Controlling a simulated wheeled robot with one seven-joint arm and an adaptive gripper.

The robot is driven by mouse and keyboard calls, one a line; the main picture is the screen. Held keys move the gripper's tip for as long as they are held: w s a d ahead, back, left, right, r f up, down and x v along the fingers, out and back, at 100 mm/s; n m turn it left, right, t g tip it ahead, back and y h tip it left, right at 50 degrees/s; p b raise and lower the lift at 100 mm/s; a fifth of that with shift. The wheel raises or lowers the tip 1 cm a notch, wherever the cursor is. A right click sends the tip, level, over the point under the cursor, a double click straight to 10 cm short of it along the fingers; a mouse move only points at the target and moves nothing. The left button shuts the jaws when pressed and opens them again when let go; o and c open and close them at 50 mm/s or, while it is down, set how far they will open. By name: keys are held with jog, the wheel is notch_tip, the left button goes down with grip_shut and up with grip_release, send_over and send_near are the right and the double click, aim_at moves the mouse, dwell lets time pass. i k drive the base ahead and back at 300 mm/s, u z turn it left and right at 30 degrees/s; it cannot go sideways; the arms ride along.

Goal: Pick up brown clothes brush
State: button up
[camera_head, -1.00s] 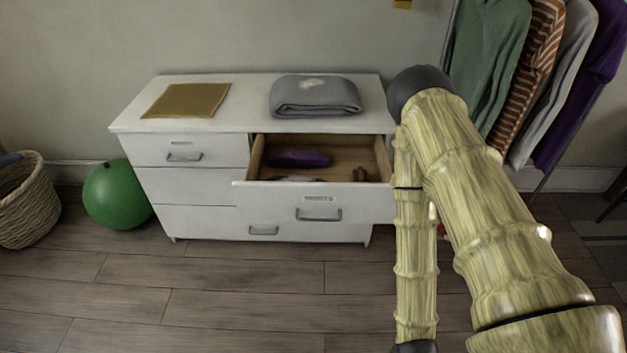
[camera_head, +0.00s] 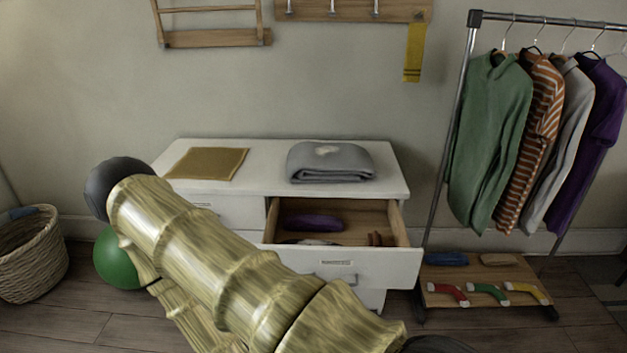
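Two things could be the brown clothes brush, and I cannot tell which. A small brown object (camera_head: 375,239) lies at the right inside the open top drawer (camera_head: 345,263). A flat tan-brown block (camera_head: 500,259) lies on the low wooden shelf of the clothes rack, right of a blue block (camera_head: 446,258) of similar shape. My bamboo-textured arm crosses the left and middle foreground, covering the dresser's lower left. My gripper is out of view, so its state does not show.
The white dresser (camera_head: 280,163) bears a folded grey cloth (camera_head: 330,162) and a tan cloth (camera_head: 208,163). The drawer also holds a purple item (camera_head: 312,222). Red, green and yellow pieces line the rack shelf's front (camera_head: 487,293). A green ball (camera_head: 113,258) and wicker basket (camera_head: 30,256) stand left.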

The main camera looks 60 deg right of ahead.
aim_at(374, 239)
jog(key=u, duration=0.2)
jog(key=k, duration=1)
jog(key=z, duration=1.65)
jog(key=i, duration=0.4)
jog(key=u, duration=0.05)
